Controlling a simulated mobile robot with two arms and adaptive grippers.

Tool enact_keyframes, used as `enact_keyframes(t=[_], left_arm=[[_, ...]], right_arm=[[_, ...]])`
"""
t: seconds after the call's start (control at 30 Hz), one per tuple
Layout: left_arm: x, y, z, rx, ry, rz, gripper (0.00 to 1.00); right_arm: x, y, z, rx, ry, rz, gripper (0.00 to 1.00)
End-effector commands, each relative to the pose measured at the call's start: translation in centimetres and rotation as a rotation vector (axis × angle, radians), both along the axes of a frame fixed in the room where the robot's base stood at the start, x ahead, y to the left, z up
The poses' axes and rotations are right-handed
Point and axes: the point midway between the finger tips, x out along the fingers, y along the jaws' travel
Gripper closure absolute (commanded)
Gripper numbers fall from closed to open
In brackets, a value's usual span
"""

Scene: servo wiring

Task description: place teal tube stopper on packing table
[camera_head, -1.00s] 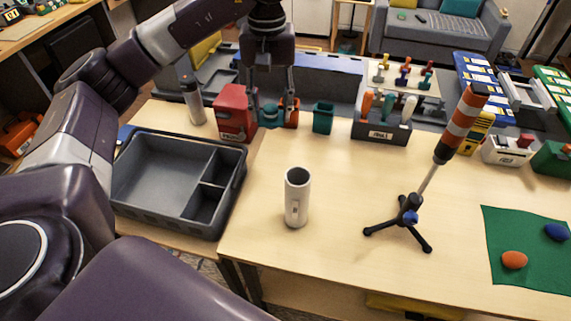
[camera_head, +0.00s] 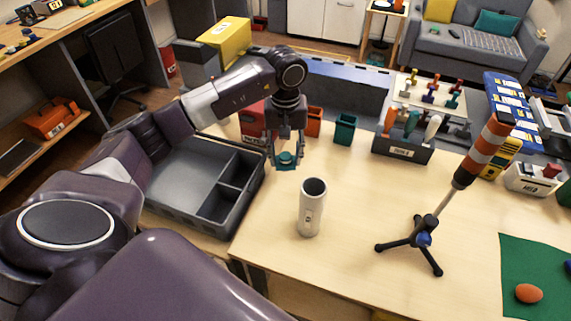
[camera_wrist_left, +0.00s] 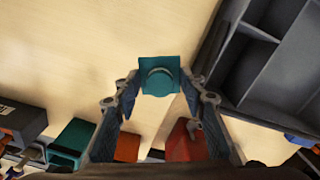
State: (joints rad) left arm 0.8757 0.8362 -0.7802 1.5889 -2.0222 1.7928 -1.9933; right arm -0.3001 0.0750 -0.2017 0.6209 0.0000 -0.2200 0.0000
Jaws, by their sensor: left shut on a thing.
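The teal tube stopper (camera_head: 286,159) is between the fingertips of my left gripper (camera_head: 286,150), which is shut on it. In the left wrist view the stopper (camera_wrist_left: 159,77) shows a square base and a round knob, with a fingertip on each side. The gripper points down over the packing table (camera_head: 345,195), at its left part behind the white tube. I cannot tell whether the stopper touches the table. My right gripper is not in view.
A white tube (camera_head: 312,208) stands upright in front of the gripper. A grey divided tray (camera_head: 190,215) is at the left. A red box (camera_head: 252,118), an orange bin (camera_head: 314,121) and a teal bin (camera_head: 344,129) stand behind. A tripod (camera_head: 422,240) stands right.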

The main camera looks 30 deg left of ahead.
Motion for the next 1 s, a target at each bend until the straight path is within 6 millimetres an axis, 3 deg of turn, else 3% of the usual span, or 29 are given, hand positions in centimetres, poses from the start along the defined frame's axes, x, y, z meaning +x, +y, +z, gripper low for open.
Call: enact_keyframes(t=[0.17,0.4,0.8,0.83,1.0], left_arm=[[0.0,0.0,-1.2,0.0,0.001,0.001,0.87],[-0.1,0.0,-4.5,0.0,0.002,0.001,0.87],[0.0,0.0,-5.3,0.001,-0.002,0.0,0.87],[0.0,0.0,-5.2,0.001,-0.001,0.0,0.61],[0.0,0.0,-5.1,0.001,-0.001,0.0,0.44]], right_arm=[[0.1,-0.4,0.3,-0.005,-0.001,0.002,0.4],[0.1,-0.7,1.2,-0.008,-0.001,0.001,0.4],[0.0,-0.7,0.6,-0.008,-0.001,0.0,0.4],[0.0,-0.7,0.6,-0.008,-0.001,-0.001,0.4],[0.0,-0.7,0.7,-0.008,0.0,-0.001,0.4]])
